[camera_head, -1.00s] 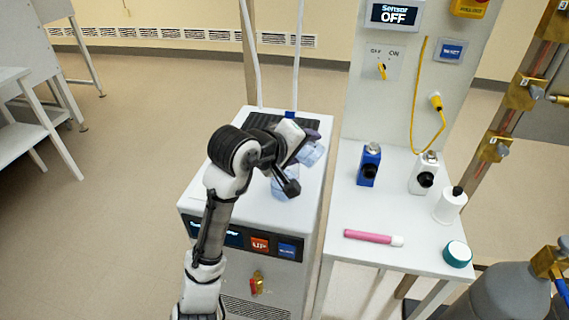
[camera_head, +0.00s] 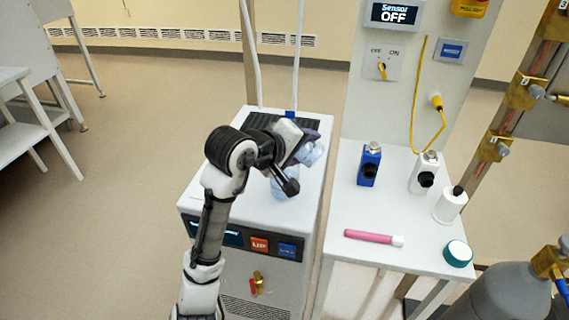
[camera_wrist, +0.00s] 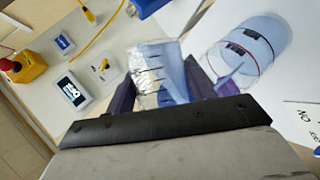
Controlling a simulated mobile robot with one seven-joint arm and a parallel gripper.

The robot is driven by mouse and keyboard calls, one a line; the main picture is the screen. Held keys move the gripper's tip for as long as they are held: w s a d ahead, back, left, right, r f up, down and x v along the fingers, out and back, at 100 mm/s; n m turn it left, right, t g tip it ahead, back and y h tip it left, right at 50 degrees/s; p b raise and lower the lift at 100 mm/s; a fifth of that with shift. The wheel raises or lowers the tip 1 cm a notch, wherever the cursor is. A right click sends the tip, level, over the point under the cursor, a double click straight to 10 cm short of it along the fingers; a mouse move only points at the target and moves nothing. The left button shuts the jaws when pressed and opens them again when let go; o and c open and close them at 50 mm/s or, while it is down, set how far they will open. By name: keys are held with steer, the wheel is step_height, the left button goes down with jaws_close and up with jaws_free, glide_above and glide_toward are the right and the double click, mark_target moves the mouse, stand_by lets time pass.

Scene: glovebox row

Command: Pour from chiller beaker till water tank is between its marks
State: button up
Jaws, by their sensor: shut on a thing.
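The clear chiller beaker (camera_wrist: 160,75), with dark graduation lines, is held in my gripper (camera_wrist: 161,90), between its purple fingers. In the head view the beaker (camera_head: 311,153) is tilted over the chiller top, beside the water tank. The water tank (camera_wrist: 262,42) is a clear bluish cylinder with dark marks and a red line on its wall. A bluish patch shows at the tank's near end in the wrist view. I cannot tell the water level against the marks, or whether water is flowing.
The tank stands on the white chiller (camera_head: 310,205), which has a panel with an UP button (camera_head: 260,245). A wall panel (camera_head: 397,14) reads "Sensor OFF".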

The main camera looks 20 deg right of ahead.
steer(key=shift+w+f+n+g+h+b, duration=0.1)
steer(key=shift+f+n+g+h+b, duration=0.2)
steer(key=shift+n+h, duration=0.1)
stand_by(1.6)
steer(key=shift+r, duration=0.15)
stand_by(0.4)
